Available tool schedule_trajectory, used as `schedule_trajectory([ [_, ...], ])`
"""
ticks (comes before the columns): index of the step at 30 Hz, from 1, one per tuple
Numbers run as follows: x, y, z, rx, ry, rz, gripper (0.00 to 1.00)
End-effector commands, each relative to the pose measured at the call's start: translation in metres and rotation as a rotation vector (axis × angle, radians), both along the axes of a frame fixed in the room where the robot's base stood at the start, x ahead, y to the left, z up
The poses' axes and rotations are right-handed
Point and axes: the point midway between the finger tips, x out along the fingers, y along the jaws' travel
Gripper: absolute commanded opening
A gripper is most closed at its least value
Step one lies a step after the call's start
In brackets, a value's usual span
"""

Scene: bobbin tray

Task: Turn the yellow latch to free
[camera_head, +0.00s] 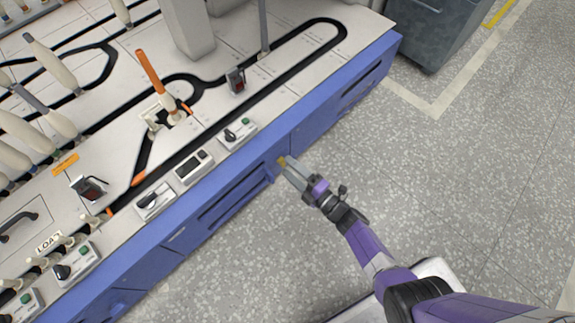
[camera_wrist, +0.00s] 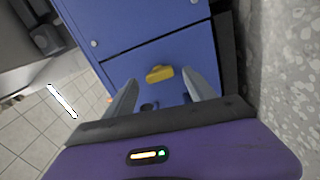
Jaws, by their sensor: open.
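The yellow latch (camera_wrist: 159,73) is a small bar on the blue side panel of the machine. In the wrist view it lies nearly level, tilted slightly, ahead of and between my fingertips. In the head view only a bit of the yellow latch (camera_head: 282,161) shows at the end of my gripper (camera_head: 285,166). In the wrist view my gripper (camera_wrist: 164,88) is open, with one finger to each side of the latch. I cannot tell whether a finger touches it.
The blue machine front (camera_head: 225,196) carries a white top with switch boxes (camera_head: 238,133), bobbins and a black track. A dark bin (camera_head: 435,28) stands at the upper right. The speckled floor (camera_head: 440,150) to the right is clear.

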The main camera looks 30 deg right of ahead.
Motion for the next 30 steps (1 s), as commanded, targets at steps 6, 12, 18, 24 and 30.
schedule_trajectory([
  [6,-0.036,-0.012,0.002,0.0,0.003,-0.003,0.64],
  [12,-0.055,-0.018,0.0,-0.001,0.002,-0.002,0.64],
  [18,-0.058,-0.018,0.0,0.0,0.001,0.0,0.64],
  [24,-0.057,-0.018,0.0,0.0,0.001,0.0,0.64],
  [30,-0.057,-0.018,0.0,0.0,0.001,0.0,0.64],
])
